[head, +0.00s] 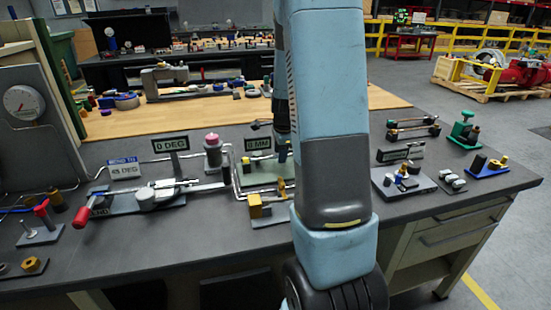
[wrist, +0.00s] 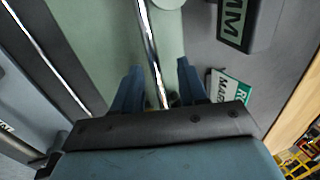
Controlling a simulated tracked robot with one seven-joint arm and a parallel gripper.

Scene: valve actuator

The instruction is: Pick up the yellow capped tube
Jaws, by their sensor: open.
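A shiny silver tube (wrist: 150,45) runs over a pale green plate (wrist: 100,35) in the wrist view. My gripper (wrist: 158,78) is open, with one blue finger on each side of this tube. I cannot tell whether the fingers touch it. No yellow cap shows in the wrist view; the tube's near end is hidden behind the gripper body. In the head view, small yellow parts (head: 281,188) stand by the bent silver tubing (head: 238,184), partly hidden by my arm. I cannot tell which part is the yellow capped tube's cap.
A "0 MM" sign (head: 258,143) stands close to my gripper; its "MM" end shows in the wrist view (wrist: 234,20). A bending tool with a red handle (head: 82,212) lies to the left. Small fixtures (head: 404,180) stand to the right.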

